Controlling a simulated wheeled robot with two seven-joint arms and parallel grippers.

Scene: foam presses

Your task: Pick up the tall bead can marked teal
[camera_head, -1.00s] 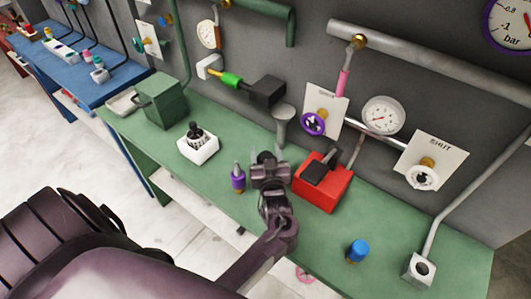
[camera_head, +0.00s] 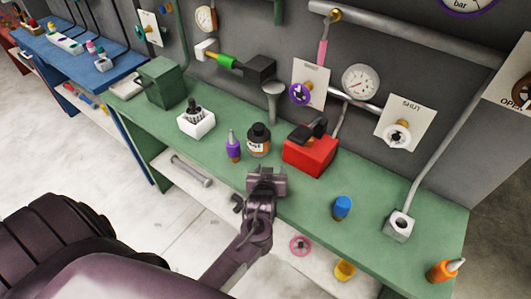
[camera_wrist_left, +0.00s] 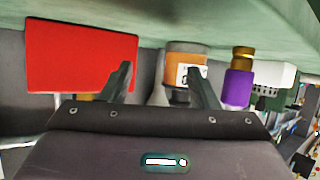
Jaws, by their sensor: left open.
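My left gripper (camera_head: 266,178) is open and empty at the front edge of the green bench. In the left wrist view its two fingers (camera_wrist_left: 159,72) point toward the bench things, apart from them. Behind it stands a dark bottle-like can (camera_head: 258,140) with a black top and an orange and white label, upright; in the left wrist view it (camera_wrist_left: 185,58) appears upside down beside the right-hand finger. I cannot make out a teal mark on anything. A slim purple bottle (camera_head: 233,148) stands just left of the can. My right gripper is not in view.
A red box press (camera_head: 308,158) stands right of the can. A white block (camera_head: 196,124) holding a dark-topped bottle is to the left. A blue-capped container (camera_head: 342,207) and an orange bottle (camera_head: 445,269) are farther right. A lower shelf (camera_head: 217,188) holds loose items.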

